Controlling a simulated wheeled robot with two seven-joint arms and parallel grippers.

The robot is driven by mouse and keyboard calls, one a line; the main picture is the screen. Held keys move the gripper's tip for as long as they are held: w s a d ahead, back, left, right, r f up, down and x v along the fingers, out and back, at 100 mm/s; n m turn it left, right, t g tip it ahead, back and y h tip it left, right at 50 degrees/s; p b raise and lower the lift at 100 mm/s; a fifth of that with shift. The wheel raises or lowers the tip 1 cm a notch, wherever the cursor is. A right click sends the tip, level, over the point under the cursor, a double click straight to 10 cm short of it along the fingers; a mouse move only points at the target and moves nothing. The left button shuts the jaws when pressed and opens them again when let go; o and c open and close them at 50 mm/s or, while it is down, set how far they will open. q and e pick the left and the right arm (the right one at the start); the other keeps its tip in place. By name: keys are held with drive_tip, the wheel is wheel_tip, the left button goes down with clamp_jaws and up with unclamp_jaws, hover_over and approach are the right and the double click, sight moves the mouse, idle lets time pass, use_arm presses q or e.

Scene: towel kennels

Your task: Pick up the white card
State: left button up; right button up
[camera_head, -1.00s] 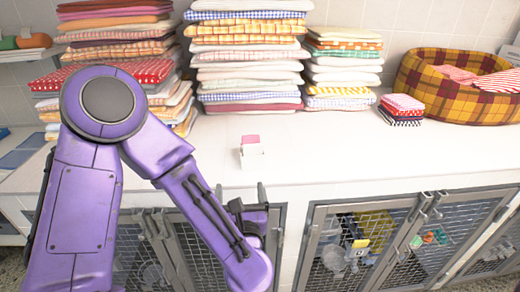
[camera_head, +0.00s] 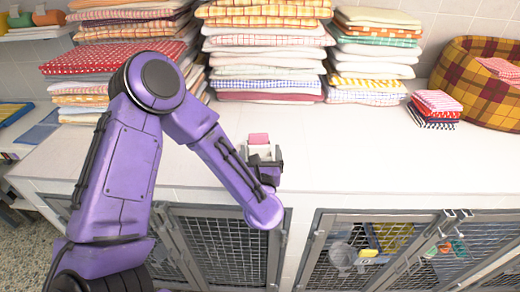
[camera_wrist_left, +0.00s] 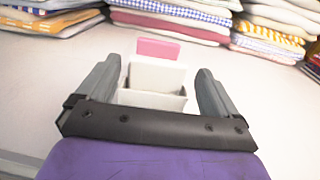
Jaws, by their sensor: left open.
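A small white holder (camera_wrist_left: 150,99) stands on the white counter. A white card (camera_wrist_left: 158,76) stands upright in it, and a pink card (camera_wrist_left: 158,48) rises behind and above the white one. In the head view the pink card (camera_head: 259,139) shows above the white card (camera_head: 260,149), and my gripper hides the lower part of the holder. My left gripper (camera_head: 265,158) is open in front of the cards. In the left wrist view its fingers (camera_wrist_left: 157,72) stand on either side of the holder, with gaps on both sides. My right gripper is not in view.
Tall stacks of folded towels (camera_head: 267,55) line the back of the counter (camera_head: 330,150). A small cloth pile (camera_head: 436,103) and a plaid basket (camera_head: 478,75) stand at the right. Mesh kennel doors (camera_head: 225,245) are below the front edge. The counter right of the holder is clear.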

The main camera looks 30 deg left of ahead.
use_arm(q)
drive_tip(key=shift+w+a+r, duration=0.15)
drive_tip(key=shift+w+a, duration=0.25)
drive_tip(key=shift+w, duration=0.1)
drive_tip(key=shift+a, duration=0.25)
drive_tip(key=shift+d, duration=0.15)
drive_tip(key=c, duration=1)
drive_tip(key=shift+c, duration=0.2)
